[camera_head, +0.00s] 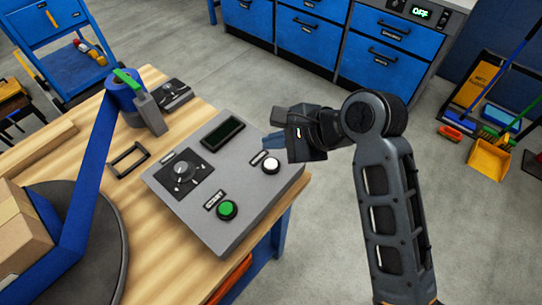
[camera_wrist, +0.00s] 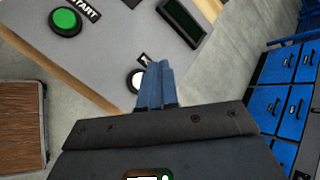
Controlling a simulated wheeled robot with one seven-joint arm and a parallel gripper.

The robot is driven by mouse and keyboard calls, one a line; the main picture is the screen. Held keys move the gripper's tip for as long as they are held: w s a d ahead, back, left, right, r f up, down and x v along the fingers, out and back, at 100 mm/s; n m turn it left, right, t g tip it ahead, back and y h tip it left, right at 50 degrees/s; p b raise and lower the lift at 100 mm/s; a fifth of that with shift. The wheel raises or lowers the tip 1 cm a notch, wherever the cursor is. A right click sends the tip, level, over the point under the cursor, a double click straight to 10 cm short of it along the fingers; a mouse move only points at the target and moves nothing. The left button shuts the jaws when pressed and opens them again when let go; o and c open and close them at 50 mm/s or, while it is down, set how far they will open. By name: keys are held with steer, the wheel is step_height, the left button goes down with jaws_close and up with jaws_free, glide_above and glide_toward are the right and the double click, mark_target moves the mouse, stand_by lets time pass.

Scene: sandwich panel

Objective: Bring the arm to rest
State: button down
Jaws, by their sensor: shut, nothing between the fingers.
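My gripper (camera_head: 272,141) is above the right edge of a grey control panel, its blue fingers shut together with nothing between them. In the wrist view the fingers (camera_wrist: 156,85) are side by side, just right of the white button. The panel (camera_head: 218,226) lies on the wooden table. It carries a green START button (camera_head: 227,210), a white button (camera_head: 271,165), a knob (camera_head: 181,171) and a dark display (camera_head: 222,134). In the wrist view the green button (camera_wrist: 65,22) and white button (camera_wrist: 135,79) also show. I cannot tell whether the fingers touch the panel.
A turntable (camera_head: 110,250) bears a cardboard box (camera_head: 22,240) with blue film running to a roll (camera_head: 124,100). Blue cabinets (camera_head: 310,40) stand at the back. A cleaning rack with a yellow dustpan (camera_head: 489,160) is at right. The floor right of the table is open.

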steer(key=shift+r, duration=0.35)
steer(key=shift+t+h, duration=0.3)
steer(key=shift+t, duration=0.6)
steer(key=s+d+f, duration=0.2)
steer(key=f, duration=0.1)
steer(key=s+f, duration=0.1)
steer(key=f, duration=0.1)
steer(key=shift+s+d+f, duration=0.1)
steer(key=shift+s+d, duration=0.15)
steer(key=shift+d, duration=0.15)
steer(key=s+d+f+n+t+h, duration=0.2)
steer(key=s+d+f, duration=0.1)
steer(key=s+d, duration=0.4)
steer(key=s+d+f+n+t+h, duration=0.2)
steer(key=s+d+f+t, duration=0.15)
steer(key=s, duration=0.45)
steer(key=s+d+r+n+t+h, duration=0.1)
steer(key=s+d+r+n, duration=0.2)
steer(key=s, duration=0.3)
steer(key=s+d+r+n+t+h+b, duration=0.1)
steer(key=s+d+r+n, duration=0.2)
steer(key=s+r, duration=0.3)
steer(key=s+d+r+n+t+h, duration=0.1)
steer(key=s+d+r+n, duration=0.1)
steer(key=s+r+n, duration=0.1)
steer(key=s+r, duration=0.1)
steer(key=s, duration=0.1)
steer(key=shift+s+d+r+n+h, duration=0.25)
steer(key=shift+s+d+n+h, duration=0.05)
steer(key=shift+s+d+n, duration=0.1)
